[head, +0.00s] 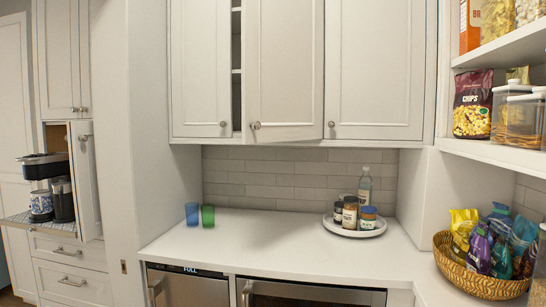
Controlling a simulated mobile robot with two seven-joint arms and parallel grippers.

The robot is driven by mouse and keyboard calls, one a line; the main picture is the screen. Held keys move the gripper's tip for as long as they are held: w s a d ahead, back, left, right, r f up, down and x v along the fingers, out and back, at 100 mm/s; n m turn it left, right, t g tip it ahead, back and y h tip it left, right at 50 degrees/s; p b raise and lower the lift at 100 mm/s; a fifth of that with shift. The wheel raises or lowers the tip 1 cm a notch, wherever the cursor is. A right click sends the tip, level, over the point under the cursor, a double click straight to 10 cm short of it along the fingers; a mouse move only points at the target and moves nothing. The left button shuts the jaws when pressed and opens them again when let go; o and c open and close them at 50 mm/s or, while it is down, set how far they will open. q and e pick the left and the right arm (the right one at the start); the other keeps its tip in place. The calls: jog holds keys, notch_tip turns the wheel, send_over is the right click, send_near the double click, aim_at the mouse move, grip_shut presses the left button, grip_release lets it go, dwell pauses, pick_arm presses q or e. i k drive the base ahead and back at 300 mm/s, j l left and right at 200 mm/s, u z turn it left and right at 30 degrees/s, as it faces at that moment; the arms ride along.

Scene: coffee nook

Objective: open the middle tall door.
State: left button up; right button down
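Three tall white upper cabinet doors hang side by side above the counter in the head view. The middle tall door (284,65) stands slightly ajar, with a dark gap along its left edge where interior shelves show. Its round knob (256,125) is near its lower left corner. The left tall door (199,65) and the right tall door (375,65) look shut. Neither of my grippers is in view, and nothing touches the middle door.
The white counter (270,240) below is mostly clear. A blue cup (192,213), a green cup (208,215) and a round tray (340,230) with jars and a bottle stand on it. A wicker basket (480,284) of snack bags is at right. A coffee machine (42,166) is at left.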

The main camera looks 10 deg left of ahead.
aim_at(282, 41)
jog(key=i+j+z, duration=0.15)
jog(key=j+z, duration=0.25)
jog(key=i+j+z, duration=0.1)
jog(key=j+z, duration=0.15)
jog(key=z, duration=0.2)
jog(key=j+z, duration=0.3)
jog(key=j, duration=0.8)
jog(key=i, duration=0.05)
